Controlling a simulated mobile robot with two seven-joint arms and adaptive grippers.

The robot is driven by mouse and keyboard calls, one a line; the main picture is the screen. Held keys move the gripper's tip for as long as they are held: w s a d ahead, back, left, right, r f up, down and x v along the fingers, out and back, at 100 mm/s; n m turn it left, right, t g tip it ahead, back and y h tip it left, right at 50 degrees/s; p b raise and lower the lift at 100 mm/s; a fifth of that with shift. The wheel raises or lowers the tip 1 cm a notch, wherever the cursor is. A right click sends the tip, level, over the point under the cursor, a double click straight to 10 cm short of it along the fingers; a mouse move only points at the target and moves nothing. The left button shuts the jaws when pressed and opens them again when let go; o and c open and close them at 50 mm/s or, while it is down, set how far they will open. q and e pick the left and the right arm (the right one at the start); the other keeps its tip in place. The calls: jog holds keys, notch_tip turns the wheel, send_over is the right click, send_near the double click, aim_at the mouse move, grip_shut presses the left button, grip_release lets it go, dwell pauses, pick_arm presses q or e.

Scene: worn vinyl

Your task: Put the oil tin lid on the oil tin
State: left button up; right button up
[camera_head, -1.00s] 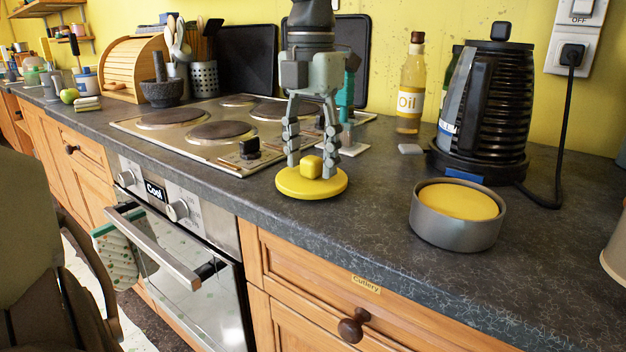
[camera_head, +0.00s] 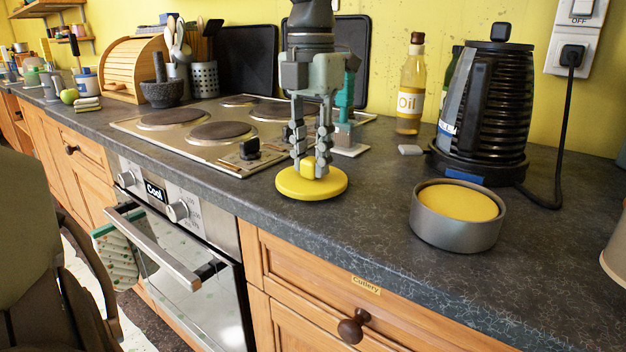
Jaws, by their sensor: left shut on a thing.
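The oil tin lid (camera_head: 290,187) is a flat yellow disc with a small yellow knob. It lies flat on the dark counter near its front edge. My left gripper (camera_head: 310,170) points down from above and is shut on the knob, its fingers hiding part of it. The oil tin (camera_head: 455,231), a round grey open tin with yellow inside, stands to the right of the lid, apart from it. My right gripper is out of view.
A black kettle (camera_head: 490,110) with a cord and an oil bottle (camera_head: 409,95) stand behind the tin. A small grey block (camera_head: 410,149) lies near the bottle. The hob (camera_head: 190,135) is to the left. The counter (camera_head: 375,200) between lid and tin is clear.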

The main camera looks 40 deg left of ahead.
aim_at(312, 158)
pick_arm(q)
grip_shut()
jog(key=shift+r+p, duration=0.35)
jog(key=shift+r, duration=0.1)
dwell(0.3)
jog(key=shift+r+p, duration=1.3)
jog(key=shift+r, duration=0.4)
